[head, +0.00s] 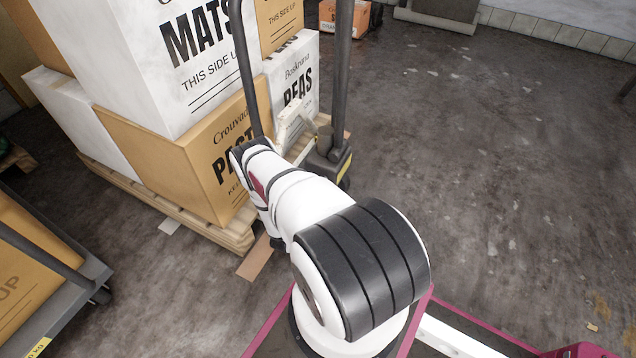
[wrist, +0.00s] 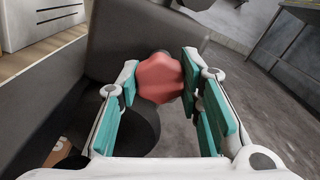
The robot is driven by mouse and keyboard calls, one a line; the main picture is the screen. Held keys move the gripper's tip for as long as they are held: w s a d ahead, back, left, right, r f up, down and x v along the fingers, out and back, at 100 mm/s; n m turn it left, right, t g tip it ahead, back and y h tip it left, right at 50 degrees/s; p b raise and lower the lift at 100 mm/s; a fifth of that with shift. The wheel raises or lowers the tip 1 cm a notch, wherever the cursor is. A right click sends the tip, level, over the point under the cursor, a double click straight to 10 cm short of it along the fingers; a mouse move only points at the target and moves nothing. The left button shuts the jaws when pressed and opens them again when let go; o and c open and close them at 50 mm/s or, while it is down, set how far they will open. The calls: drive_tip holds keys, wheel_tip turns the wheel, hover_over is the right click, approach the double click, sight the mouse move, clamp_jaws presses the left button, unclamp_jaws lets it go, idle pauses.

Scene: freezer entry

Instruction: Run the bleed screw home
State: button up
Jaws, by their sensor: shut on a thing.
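The bleed screw shows as a red lobed knob (wrist: 160,80) in the wrist view, against a dark grey rounded body. My gripper (wrist: 161,72) has its teal-padded fingers on both sides of the knob and is shut on it. The knob's shank and its seat are hidden behind the knob, so I cannot tell how deep the screw sits. In the head view the dark pump unit (head: 327,158) stands at the foot of an upright handle (head: 342,70), beyond my arm. The knob cannot be made out there.
Stacked cartons (head: 208,160) stand on a wooden pallet (head: 228,236) left of my arm and close to it. A cart (head: 85,282) with a box is at the lower left. An orange box (head: 343,18) lies at the back. The concrete floor (head: 490,150) on the right is mostly clear.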

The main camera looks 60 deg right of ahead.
drive_tip(key=shift+s+a+f+m+p, duration=0.1)
drive_tip(key=shift+m+p, duration=0.5)
drive_tip(key=shift+m, duration=0.45)
drive_tip(key=shift+a+m+p, duration=0.1)
drive_tip(key=shift+m+p, duration=0.45)
drive_tip(key=shift+m, duration=0.5)
drive_tip(key=o, duration=1.2)
drive_tip(key=shift+d, duration=0.1)
drive_tip(key=shift+r, duration=0.7)
wheel_tip(320, 180, up, 9)
drive_tip(key=shift+f, duration=0.15)
